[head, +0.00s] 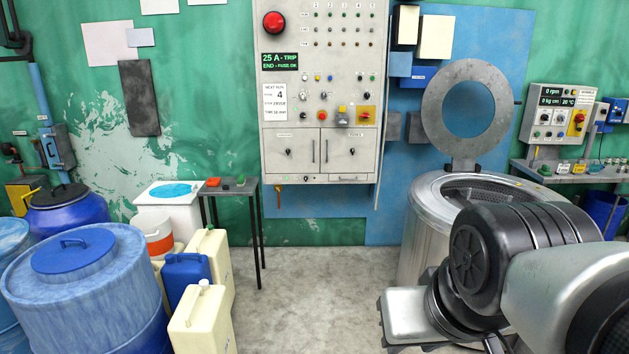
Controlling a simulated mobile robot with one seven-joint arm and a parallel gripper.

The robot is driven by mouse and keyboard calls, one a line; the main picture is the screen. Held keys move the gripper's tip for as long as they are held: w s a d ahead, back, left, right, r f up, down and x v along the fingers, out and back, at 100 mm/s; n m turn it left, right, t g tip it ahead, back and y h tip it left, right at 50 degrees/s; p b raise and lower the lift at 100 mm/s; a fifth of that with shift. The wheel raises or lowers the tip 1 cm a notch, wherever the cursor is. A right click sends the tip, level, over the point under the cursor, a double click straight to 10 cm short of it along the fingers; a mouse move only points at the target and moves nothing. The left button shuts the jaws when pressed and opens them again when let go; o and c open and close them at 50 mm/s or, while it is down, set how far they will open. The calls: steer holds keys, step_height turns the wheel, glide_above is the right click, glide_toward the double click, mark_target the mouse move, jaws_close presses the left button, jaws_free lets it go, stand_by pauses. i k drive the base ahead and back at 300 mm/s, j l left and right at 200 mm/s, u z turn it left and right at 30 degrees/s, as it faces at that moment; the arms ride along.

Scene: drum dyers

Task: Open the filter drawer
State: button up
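No filter drawer can be made out in the head view. A round steel drum machine (425,222) stands at the right with its round lid ring (433,105) raised upright. My arm reaches in from the lower right and covers much of the machine's front and lower part, so any drawer there is hidden. The fingers of my gripper do not show; the arm's visible end is at the bottom edge, in front of the machine.
A grey control cabinet (272,170) hangs on the back wall. Blue barrels (80,300), canisters (205,325) and a small table (224,190) crowd the left. A bench (570,177) with a control box (556,113) stands far right. Bare floor (310,290) lies between.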

mark_target(359, 176)
steer(key=i, duration=4.2)
steer(key=i+u, duration=0.2)
steer(key=i, duration=0.2)
steer(key=i+l+u, duration=0.2)
steer(key=i, duration=0.2)
